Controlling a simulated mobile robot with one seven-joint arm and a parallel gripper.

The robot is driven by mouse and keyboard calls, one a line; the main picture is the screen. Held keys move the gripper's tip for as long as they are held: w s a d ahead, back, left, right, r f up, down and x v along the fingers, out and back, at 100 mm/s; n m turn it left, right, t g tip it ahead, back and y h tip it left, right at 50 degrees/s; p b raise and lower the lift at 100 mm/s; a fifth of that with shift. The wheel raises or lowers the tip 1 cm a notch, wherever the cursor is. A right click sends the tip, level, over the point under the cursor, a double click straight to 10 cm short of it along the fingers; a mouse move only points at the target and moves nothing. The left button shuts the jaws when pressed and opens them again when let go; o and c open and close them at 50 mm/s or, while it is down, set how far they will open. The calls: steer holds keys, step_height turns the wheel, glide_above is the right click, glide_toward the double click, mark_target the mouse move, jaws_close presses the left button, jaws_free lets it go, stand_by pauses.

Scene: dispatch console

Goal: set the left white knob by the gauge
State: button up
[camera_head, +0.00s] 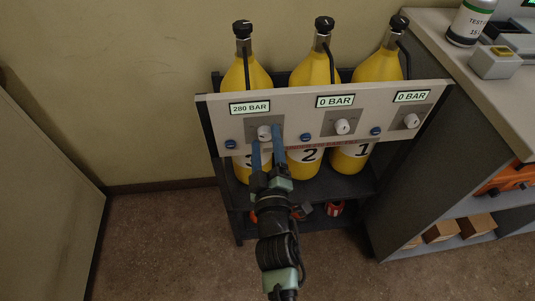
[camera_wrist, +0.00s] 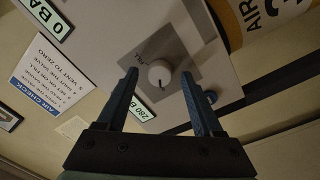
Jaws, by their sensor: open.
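The left white knob (camera_head: 264,132) sits on a grey square plate on the panel (camera_head: 290,103), under a gauge display (camera_head: 250,107) reading 280 BAR. In the wrist view the knob (camera_wrist: 159,74) shows a dark pointer line, and the display (camera_wrist: 143,112) is partly hidden by a finger. My gripper (camera_head: 266,135) is open, its two blue fingers at either side of the knob. In the wrist view the fingers (camera_wrist: 161,78) are apart from the knob, with a gap on each side. I cannot tell how far the fingertips reach in depth.
The middle knob (camera_head: 342,127) and right knob (camera_head: 411,121) are under displays reading 0 BAR. Small blue knobs (camera_head: 305,138) sit between them. Yellow cylinders (camera_head: 315,70) stand behind the panel in a dark rack. A desk (camera_head: 430,45) is close at right; open floor (camera_head: 160,240) lies left.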

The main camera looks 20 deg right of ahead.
steer(key=b+v, duration=0.1)
steer(key=v, duration=1.1)
steer(key=shift+s, duration=0.4)
steer(key=w+a+r+m+t, duration=0.1)
steer(key=w+r+m+t, duration=0.15)
steer(key=r, duration=0.75)
steer(key=w+a+r+m+t, duration=0.1)
steer(key=w+a+r, duration=0.15)
steer(key=r, duration=0.75)
steer(key=w+r+m+t, duration=0.2)
steer(key=w+r, duration=0.1)
steer(key=r, duration=0.7)
steer(key=s+a+r+t+y+p, duration=0.1)
steer(key=s+a+r+t+y, duration=0.25)
steer(key=r, duration=0.75)
steer(key=s+a+r+t+y, duration=0.15)
steer(key=s+a+r, duration=0.4)
steer(key=r, duration=0.55)
step_height(320, 180, up, 23)
steer(key=p, duration=2.3)
steer(key=shift+w+m+g+y, duration=0.35)
steer(key=shift+w+m+y, duration=0.05)
steer(key=shift+w+m, duration=0.1)
